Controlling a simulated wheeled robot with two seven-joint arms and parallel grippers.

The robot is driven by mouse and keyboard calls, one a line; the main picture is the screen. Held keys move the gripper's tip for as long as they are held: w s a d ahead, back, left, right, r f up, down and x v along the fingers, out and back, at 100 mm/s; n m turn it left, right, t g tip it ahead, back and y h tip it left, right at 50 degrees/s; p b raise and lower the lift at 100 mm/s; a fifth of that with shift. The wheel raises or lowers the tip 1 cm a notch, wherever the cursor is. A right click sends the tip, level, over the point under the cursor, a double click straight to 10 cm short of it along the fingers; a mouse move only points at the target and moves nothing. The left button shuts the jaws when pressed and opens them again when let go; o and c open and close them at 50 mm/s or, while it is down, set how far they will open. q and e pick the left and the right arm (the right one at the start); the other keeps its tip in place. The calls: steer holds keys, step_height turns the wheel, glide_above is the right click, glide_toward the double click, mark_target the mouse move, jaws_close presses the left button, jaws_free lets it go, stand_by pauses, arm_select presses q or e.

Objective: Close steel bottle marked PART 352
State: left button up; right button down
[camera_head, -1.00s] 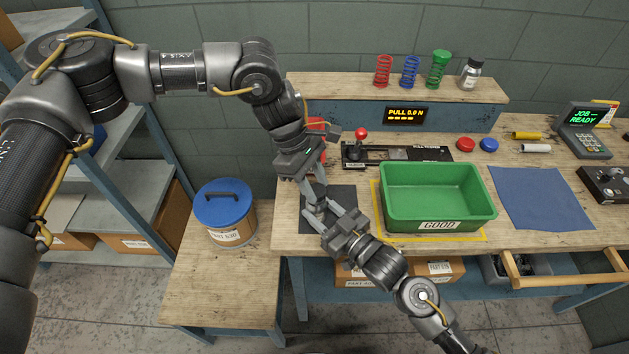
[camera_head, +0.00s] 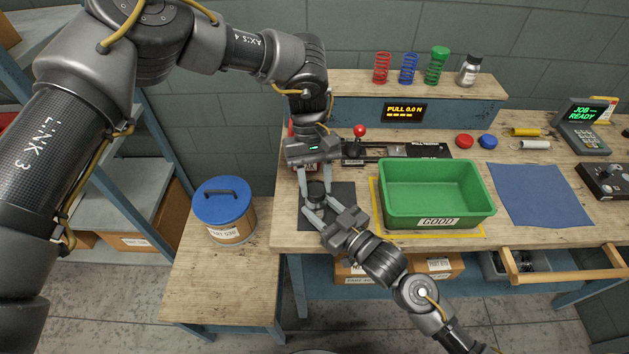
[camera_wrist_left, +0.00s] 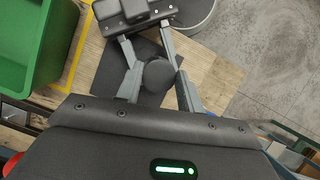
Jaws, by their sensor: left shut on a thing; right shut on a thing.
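A small dark-capped bottle (camera_head: 316,196) stands on the dark mat at the left of the bench, mostly hidden by both grippers; no PART 352 marking can be read. My left gripper (camera_head: 316,184) comes down from above, shut on the bottle's dark cap. In the left wrist view the round cap (camera_wrist_left: 158,74) sits between the left fingers. My right gripper (camera_head: 318,203) reaches in from the lower right and is shut on the bottle lower down. Whether the cap is fully seated cannot be seen.
A green bin marked GOOD (camera_head: 436,192) stands just right of the grippers. A lever fixture with a red knob (camera_head: 360,131) is behind. A blue-lidded tub (camera_head: 224,205) stands left. The shelf holds springs and a small bottle (camera_head: 469,71). A blue cloth (camera_head: 541,195) lies flat at right.

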stand_by(0.3)
arm_select(q)
steer(key=o, duration=0.9)
steer(key=shift+o, duration=0.2)
steer(key=shift+a, duration=0.1)
steer(key=shift+r, duration=0.1)
steer(key=shift+r, duration=2.2)
steer(key=shift+c, duration=0.3)
